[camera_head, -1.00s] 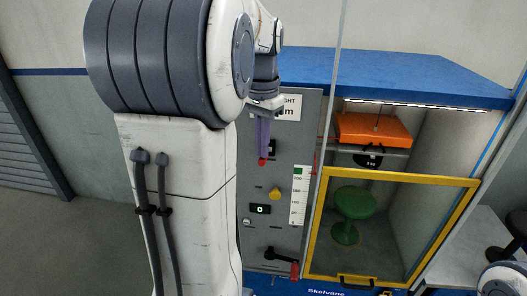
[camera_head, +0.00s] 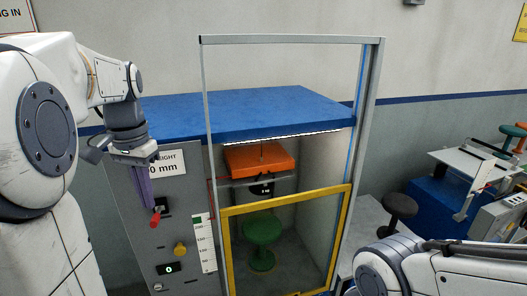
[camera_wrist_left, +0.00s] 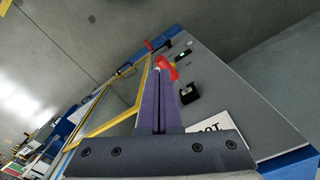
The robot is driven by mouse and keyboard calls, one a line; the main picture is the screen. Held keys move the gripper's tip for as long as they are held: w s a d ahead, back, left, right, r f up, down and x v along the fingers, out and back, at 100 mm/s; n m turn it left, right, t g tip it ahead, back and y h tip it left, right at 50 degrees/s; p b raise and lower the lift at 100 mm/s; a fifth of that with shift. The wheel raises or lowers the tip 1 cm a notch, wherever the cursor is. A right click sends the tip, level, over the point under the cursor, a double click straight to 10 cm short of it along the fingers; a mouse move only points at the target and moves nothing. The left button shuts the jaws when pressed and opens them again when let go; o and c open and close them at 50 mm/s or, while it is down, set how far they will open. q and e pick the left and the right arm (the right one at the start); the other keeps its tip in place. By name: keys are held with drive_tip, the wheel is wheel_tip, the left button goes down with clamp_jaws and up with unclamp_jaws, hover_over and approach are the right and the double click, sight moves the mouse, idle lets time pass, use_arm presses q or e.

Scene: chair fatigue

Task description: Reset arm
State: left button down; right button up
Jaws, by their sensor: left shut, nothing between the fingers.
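My left gripper (camera_head: 147,196) has purple fingers pressed together, pointing down in front of the grey control panel (camera_head: 131,238). A red handle (camera_head: 156,217) beside a black slot is just below the fingertips in the head view. In the left wrist view the shut fingers (camera_wrist_left: 160,98) point towards the red handle (camera_wrist_left: 168,69). I cannot tell whether they touch it. My right arm shows at the lower right of the head view, but its gripper is out of view.
The panel carries a yellow knob (camera_head: 180,249) and a small display (camera_head: 168,268). To its right, a yellow-framed door (camera_head: 342,233) fronts a chamber with a green stool (camera_head: 262,232) under an orange block (camera_head: 259,159). A dark stool (camera_head: 400,205) stands farther right.

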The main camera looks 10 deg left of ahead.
use_arm(q)
drive_tip(key=s+d+f+m+b, duration=0.1)
drive_tip(key=d+f+m+b, duration=0.1)
drive_tip(key=d+f, duration=0.5)
drive_tip(key=d+f+m+b, duration=0.2)
drive_tip(key=d+f+b, duration=0.15)
drive_tip(key=d, duration=0.75)
drive_tip(key=s+d+f+m+h+b, duration=0.1)
drive_tip(key=s+d+f+m+b, duration=0.2)
drive_tip(key=s+d+f, duration=0.8)
drive_tip(key=s, duration=0.2)
drive_tip(key=shift+s+d+f, duration=0.3)
drive_tip(key=shift+d+f, duration=0.1)
